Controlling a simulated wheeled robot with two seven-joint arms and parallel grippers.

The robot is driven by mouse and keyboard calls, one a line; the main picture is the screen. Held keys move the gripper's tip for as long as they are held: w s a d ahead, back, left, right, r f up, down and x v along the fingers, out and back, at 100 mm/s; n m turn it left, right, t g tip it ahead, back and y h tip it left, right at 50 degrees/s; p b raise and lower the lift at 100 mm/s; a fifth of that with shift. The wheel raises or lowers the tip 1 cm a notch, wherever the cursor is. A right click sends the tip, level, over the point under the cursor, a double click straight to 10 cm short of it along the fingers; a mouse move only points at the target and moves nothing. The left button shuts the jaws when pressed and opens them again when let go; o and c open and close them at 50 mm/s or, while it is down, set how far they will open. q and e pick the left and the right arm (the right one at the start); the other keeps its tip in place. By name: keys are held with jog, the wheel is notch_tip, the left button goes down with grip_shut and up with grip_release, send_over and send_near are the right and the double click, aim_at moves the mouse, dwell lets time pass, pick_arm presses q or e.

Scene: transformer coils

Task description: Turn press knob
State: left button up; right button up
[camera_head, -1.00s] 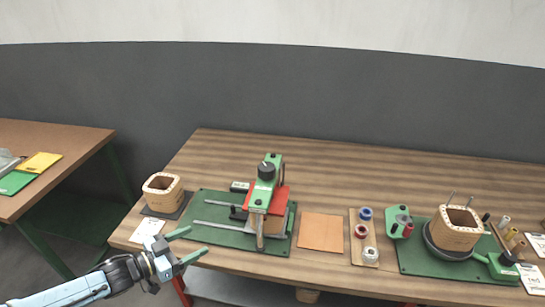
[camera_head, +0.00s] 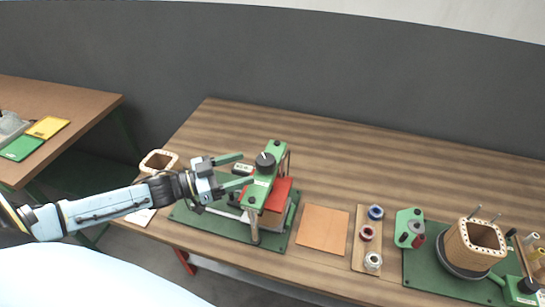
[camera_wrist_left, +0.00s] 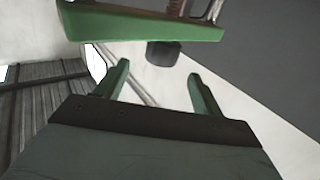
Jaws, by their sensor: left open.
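The press (camera_head: 262,190) is green with a red block under its head, on a green base plate (camera_head: 215,228). In the left wrist view the green press head (camera_wrist_left: 140,25) crosses the top and a black knob-like part (camera_wrist_left: 162,53) shows beyond the open fingertips (camera_wrist_left: 158,78). Nothing is between the fingers. My right gripper is not in view.
A tan sheet (camera_head: 322,229) and a board with spools (camera_head: 362,255) lie right of the press. A winding station (camera_head: 475,243) stands further right. The table's back strip is clear.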

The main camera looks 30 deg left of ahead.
aim_at(273, 159)
pick_arm(q)
jog(key=x, duration=0.8)
jog(key=shift+w+p, duration=0.25)
jog(key=shift+p, duration=0.1)
jog(key=shift+w+d, duration=0.2)
jog(key=shift+w, duration=0.05)
jog(key=shift+w+d, duration=0.1)
jog(key=shift+w, duration=0.1)
jog(key=c, duration=1)
jog(key=m+g+h+b, duration=0.3)
jog(key=shift+s+d+f+b, duration=0.1)
jog(key=shift+d+f+b, duration=0.1)
jog(key=shift+b, duration=0.1)
jog(key=shift+s+r+m+g+h+b, duration=0.1)
jog(key=shift+m+g+h+b, duration=0.35)
jog(key=shift+g, duration=0.15)
jog(key=shift+s+r+m+g+h+b, duration=0.1)
jog(key=shift+m+g+h+b, duration=0.3)
jog(key=shift+g, duration=0.2)
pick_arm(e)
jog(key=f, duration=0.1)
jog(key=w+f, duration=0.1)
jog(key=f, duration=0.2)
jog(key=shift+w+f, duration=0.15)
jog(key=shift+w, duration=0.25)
